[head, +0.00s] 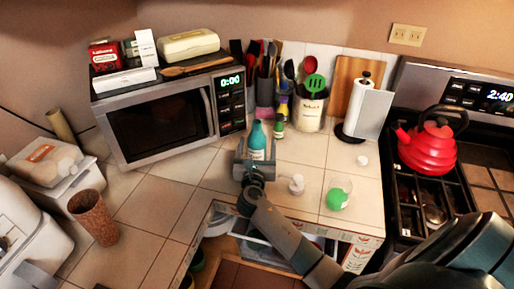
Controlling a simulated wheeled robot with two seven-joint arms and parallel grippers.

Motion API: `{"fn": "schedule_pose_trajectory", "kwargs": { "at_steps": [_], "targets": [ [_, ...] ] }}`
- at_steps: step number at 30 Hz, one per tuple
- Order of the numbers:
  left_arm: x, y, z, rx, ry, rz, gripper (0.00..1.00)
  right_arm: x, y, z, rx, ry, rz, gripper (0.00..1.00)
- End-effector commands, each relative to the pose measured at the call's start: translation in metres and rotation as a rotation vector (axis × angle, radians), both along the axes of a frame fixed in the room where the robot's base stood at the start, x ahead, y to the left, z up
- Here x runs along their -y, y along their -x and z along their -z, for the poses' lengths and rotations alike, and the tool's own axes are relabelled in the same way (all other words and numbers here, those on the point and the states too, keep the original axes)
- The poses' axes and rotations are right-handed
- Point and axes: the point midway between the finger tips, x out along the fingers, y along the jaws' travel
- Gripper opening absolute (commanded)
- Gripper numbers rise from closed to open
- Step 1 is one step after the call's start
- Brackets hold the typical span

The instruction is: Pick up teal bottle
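The teal bottle (257,138) stands upright on the tiled counter, in front of the microwave's right side. My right arm reaches in from the lower right. Its gripper (256,148) is at the bottle's lower part, with one finger on each side and the bottle between them. The fingers look spread, with a small gap beside the bottle. The bottle's base is partly hidden by the gripper. My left gripper is not in view.
A microwave (160,118) stands behind left. A small green-capped bottle (279,127) and a utensil crock (311,110) are close behind right. A white small jar (296,184) and a green-filled glass (338,196) stand right. A red kettle (426,148) is on the stove. An open drawer is below.

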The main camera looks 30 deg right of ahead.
Motion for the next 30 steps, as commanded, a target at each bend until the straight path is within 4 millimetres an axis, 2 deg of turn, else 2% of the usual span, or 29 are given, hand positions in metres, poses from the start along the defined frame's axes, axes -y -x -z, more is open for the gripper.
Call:
{"fn": "schedule_pose_trajectory", "kwargs": {
  "at_steps": [9, 18, 30],
  "targets": [
    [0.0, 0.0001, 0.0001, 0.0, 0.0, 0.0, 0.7, -0.0004, 0.0002, 0.0002, 0.0, 0.0, 0.0, 0.73],
    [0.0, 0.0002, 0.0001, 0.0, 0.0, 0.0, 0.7, -0.0005, 0.0003, 0.0003, -0.001, -0.001, 0.0, 0.03],
    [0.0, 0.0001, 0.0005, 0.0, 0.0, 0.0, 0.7, -0.0003, -0.0005, -0.0072, 0.005, 0.0, -0.001, 0.03]
  ]
}}
